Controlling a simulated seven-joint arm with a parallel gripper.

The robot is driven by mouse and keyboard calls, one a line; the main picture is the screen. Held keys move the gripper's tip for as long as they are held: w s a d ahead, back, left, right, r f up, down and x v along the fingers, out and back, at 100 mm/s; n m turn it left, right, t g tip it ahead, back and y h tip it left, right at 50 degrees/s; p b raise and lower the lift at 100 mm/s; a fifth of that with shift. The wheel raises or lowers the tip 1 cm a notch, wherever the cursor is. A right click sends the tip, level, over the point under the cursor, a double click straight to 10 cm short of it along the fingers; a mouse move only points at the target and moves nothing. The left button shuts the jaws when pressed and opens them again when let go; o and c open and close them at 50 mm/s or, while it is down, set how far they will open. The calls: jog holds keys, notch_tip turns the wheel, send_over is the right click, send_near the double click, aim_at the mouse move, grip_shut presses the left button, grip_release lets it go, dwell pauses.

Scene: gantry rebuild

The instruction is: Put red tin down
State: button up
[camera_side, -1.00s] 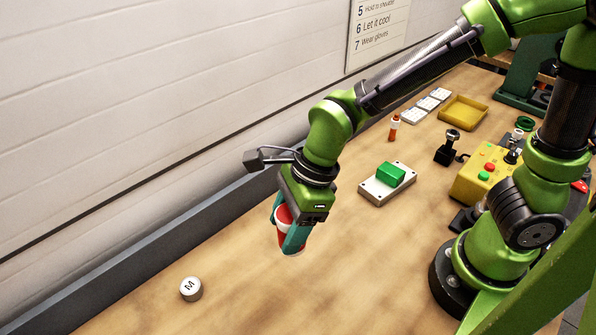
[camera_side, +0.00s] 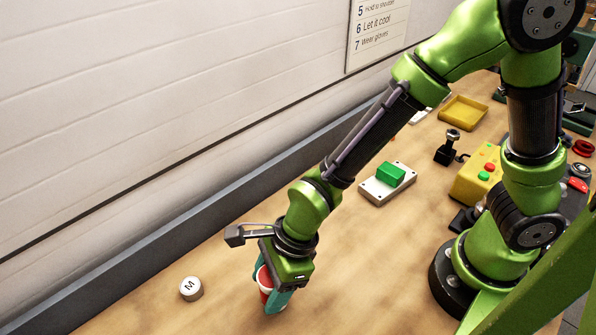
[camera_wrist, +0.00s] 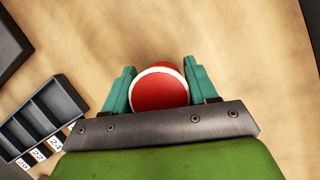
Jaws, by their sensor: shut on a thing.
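The red tin (camera_side: 265,280) has a white band and sits between the teal fingers of my gripper (camera_side: 272,290). In the wrist view the tin's round red top with its pale rim (camera_wrist: 160,90) is between the two fingers (camera_wrist: 161,92), which touch its sides. The tin is low over the wooden bench (camera_side: 180,260). I cannot tell whether its base touches the wood. The fingers hide part of its sides.
A white weight marked M (camera_side: 191,289) stands on the bench to the left of the tin. A pale block with a green button (camera_side: 388,182) and a yellow control box (camera_side: 478,172) are to the right. A grey compartment tray (camera_wrist: 42,115) shows in the wrist view. Bench around the tin is clear.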

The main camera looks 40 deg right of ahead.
jog(key=o, duration=1.1)
jog(key=shift+f, duration=0.1)
jog(key=shift+o, duration=0.2)
jog(key=shift+r, duration=0.5)
jog(key=v, duration=1)
jog(key=d+r+n+t+h, duration=0.1)
jog(key=d+r+n+t, duration=0.1)
jog(key=d+r+n, duration=0.3)
jog(key=d+r+n+t+h, duration=0.1)
jog(key=d+r+n+t, duration=0.2)
jog(key=d+n, duration=1)
jog(key=shift+s+d+r+n+t, duration=0.3)
jog(key=shift+s+d+r, duration=0.1)
jog(key=shift+d+r, duration=1.4)
